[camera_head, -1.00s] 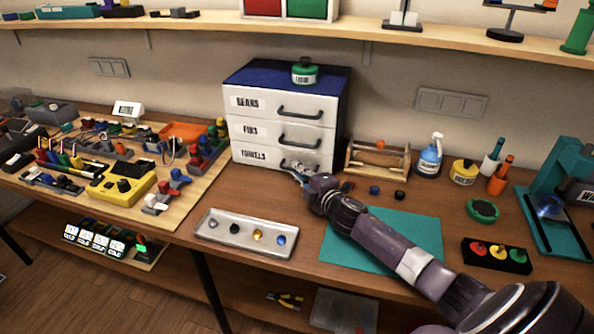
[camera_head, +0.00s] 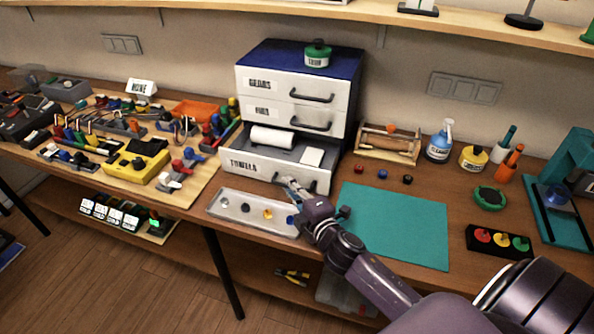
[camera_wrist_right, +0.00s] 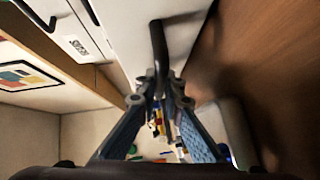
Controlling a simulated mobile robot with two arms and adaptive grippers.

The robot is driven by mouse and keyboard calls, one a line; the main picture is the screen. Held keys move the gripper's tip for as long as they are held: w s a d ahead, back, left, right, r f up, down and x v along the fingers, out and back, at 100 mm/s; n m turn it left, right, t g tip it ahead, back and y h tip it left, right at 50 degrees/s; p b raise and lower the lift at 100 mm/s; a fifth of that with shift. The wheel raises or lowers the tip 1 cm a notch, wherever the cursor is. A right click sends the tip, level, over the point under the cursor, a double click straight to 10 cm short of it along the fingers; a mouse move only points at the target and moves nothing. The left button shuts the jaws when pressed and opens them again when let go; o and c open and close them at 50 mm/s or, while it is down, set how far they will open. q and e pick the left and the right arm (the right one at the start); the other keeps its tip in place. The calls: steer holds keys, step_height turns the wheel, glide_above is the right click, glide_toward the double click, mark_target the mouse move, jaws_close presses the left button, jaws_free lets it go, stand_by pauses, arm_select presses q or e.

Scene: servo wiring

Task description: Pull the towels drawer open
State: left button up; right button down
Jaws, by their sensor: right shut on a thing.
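The towels drawer (camera_head: 254,168) is the lowest of three in a white cabinet (camera_head: 357,62) with a blue top. It stands well out from the cabinet, and a white roll (camera_head: 272,137) and a white block (camera_head: 313,156) show inside. My right gripper (camera_head: 290,184) is at the front of this drawer, shut on its dark handle (camera_wrist_right: 158,45). The right wrist view shows the handle running between the two fingers. The gripper hides part of the handle in the head view. My left gripper is not in view.
A grey tray (camera_head: 226,214) with small parts lies just in front of the open drawer. A teal mat (camera_head: 400,228) lies to the right. A wooden board (camera_head: 205,182) with wiring parts is on the left. A green-lidded jar (camera_head: 317,54) stands on the cabinet.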

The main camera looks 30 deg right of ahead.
steer(key=shift+s+a, duration=0.95)
steer(key=shift+a, duration=0.2)
steer(key=c, duration=2)
jaws_free()
steer(key=shift+c, duration=0.2)
steer(key=shift+s+f, duration=0.1)
steer(key=shift+s, duration=0.45)
steer(key=shift+s+a+r, duration=0.1)
steer(key=shift+s+r, duration=0.15)
steer(key=shift+s, duration=0.9)
steer(key=shift+s+a+r, duration=0.1)
steer(key=shift+s+r, duration=0.1)
steer(key=shift+s, duration=0.95)
steer(key=shift+s+a+r, duration=0.1)
steer(key=shift+s+r, duration=0.15)
steer(key=shift+s, duration=0.9)
steer(key=shift+f, duration=0.1)
